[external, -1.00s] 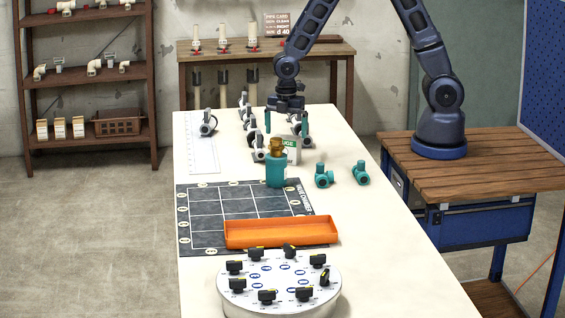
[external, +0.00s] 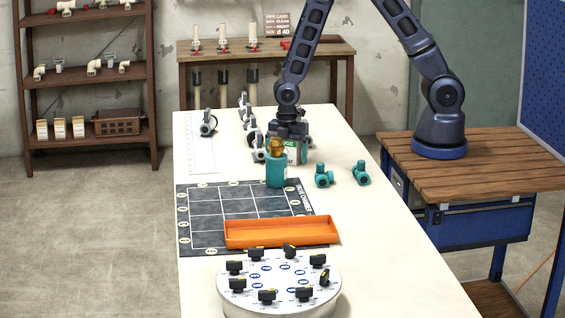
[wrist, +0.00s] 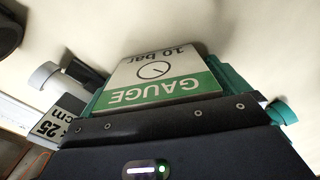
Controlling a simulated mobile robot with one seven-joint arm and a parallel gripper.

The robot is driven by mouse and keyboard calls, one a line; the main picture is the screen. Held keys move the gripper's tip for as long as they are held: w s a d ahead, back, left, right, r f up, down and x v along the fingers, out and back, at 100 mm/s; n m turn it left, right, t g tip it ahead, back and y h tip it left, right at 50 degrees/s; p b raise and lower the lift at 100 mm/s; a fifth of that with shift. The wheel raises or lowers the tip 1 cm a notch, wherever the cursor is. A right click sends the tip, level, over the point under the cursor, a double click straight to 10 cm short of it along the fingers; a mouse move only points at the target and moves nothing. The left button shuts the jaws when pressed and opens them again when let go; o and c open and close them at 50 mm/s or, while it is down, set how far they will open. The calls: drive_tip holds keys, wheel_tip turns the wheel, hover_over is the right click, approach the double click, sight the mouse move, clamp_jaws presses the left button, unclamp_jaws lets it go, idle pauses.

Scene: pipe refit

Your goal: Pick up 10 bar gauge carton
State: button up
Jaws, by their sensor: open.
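My gripper (external: 288,150) is low over the carton. Its teal fingers show at both sides of the carton in the wrist view, apart from each other. It is open; whether the fingers touch the carton cannot be told.
A teal cup with a brass fitting (external: 276,168) stands just in front of the carton. Two teal valves (external: 323,175) lie to the right. Grey-black fittings (external: 258,147) stand close on the left. An orange tray (external: 281,233) and round knob board (external: 279,284) are nearer.

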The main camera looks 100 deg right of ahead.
drive_tip(key=c, duration=1.1)
drive_tip(key=shift+c, duration=0.2)
